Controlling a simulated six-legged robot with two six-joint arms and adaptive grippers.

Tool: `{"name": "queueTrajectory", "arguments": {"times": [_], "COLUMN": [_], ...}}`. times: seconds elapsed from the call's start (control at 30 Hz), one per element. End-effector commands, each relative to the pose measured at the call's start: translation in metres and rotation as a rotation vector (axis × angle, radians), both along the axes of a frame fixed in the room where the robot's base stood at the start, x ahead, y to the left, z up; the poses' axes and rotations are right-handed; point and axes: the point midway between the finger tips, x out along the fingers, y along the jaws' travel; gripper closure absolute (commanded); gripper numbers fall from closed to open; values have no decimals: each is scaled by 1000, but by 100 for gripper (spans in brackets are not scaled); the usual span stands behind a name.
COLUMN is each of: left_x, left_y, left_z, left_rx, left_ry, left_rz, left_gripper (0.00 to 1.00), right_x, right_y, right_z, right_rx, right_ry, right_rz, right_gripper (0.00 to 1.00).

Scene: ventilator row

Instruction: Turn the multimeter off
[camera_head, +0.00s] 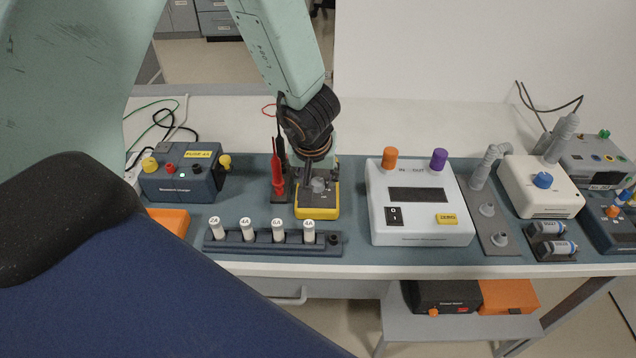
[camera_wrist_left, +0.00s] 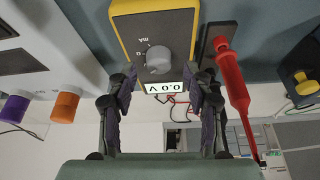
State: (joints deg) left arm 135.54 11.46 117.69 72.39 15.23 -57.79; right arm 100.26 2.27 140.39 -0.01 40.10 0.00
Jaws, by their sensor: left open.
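The multimeter (camera_head: 317,212), yellow with a dark face, lies on the bench mat under my left gripper (camera_head: 318,182). I see no clear contact with the dial. In the head view the gripper hides much of the multimeter's face. My right gripper is not in view.
A red probe (camera_head: 278,172) stands just left of the multimeter. A rack (camera_head: 260,246) with several white fuses sits in front. A white device (camera_head: 420,222) with orange and purple knobs stands to the right, and a fuse box (camera_head: 180,184) to the left.

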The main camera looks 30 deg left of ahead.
Motion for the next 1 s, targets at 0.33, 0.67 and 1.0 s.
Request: {"name": "queueTrajectory", "arguments": {"times": [0.33,0.67,1.0], "left_x": [11,12,12], "left_y": [3,3,3], "left_z": [-20,-19,-19], "left_rx": [0,-1,1], "left_ry": [-1,-1,-1], "left_rz": [0,1,1], "left_gripper": [49,60,89], "right_x": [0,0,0], "right_y": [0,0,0], "right_z": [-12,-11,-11], "right_rx": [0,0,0], "right_ry": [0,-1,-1], "right_rz": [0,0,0], "right_gripper": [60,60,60]}}
